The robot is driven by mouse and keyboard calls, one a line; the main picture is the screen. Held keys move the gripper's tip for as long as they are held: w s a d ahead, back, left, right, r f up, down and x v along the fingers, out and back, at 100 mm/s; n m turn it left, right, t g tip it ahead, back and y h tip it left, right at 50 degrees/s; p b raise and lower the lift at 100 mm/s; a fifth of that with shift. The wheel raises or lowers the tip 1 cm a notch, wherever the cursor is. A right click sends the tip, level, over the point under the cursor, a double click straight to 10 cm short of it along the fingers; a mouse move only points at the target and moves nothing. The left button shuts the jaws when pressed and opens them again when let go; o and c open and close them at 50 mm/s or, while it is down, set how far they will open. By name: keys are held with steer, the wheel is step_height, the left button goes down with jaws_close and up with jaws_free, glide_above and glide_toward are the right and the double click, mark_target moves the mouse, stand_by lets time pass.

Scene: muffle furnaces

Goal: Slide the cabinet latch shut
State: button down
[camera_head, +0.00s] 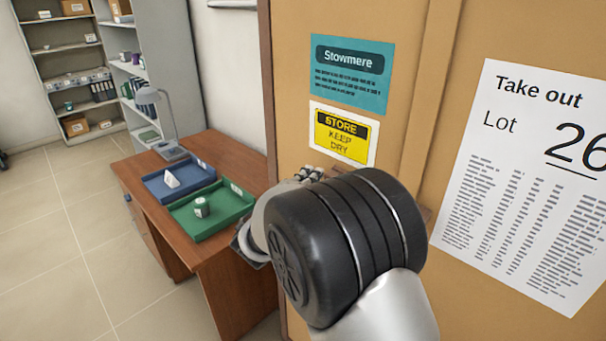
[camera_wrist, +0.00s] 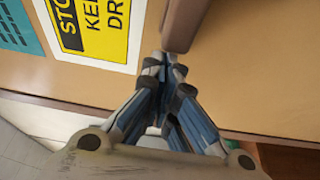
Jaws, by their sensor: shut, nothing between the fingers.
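The tan cabinet (camera_head: 400,60) fills the right of the head view, with its doors closed flat; its face (camera_wrist: 235,65) also spans the wrist view. A brown bar (camera_wrist: 184,22), which looks like the latch, stands out from the face at the top of the wrist view. My gripper (camera_wrist: 165,65) is shut and empty, its fingertips just below the end of that bar. I cannot tell whether they touch it. In the head view my gripper (camera_head: 309,174) shows only in part, and my wrist hides most of the latch.
A teal Stowmere label (camera_head: 351,75), a yellow STORE KEEP DRY sign (camera_head: 342,134) and a white Take out sheet (camera_head: 525,180) are on the cabinet. A wooden desk (camera_head: 235,275) with a blue tray (camera_head: 153,185) and a green tray (camera_head: 205,230) stands left. Open floor lies beyond.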

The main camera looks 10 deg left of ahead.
steer(key=shift+s+d, duration=0.1)
steer(key=shift+d, duration=0.1)
steer(key=s+d+b, duration=0.5)
steer(key=d+b, duration=0.1)
steer(key=shift+d, duration=0.35)
steer(key=shift+s+f, duration=0.1)
steer(key=w+a+b, duration=0.2)
steer(key=a, duration=0.2)
steer(key=p+v, duration=0.1)
steer(key=v, duration=0.8)
steer(key=shift+s+d, duration=0.15)
steer(key=shift+s, duration=0.1)
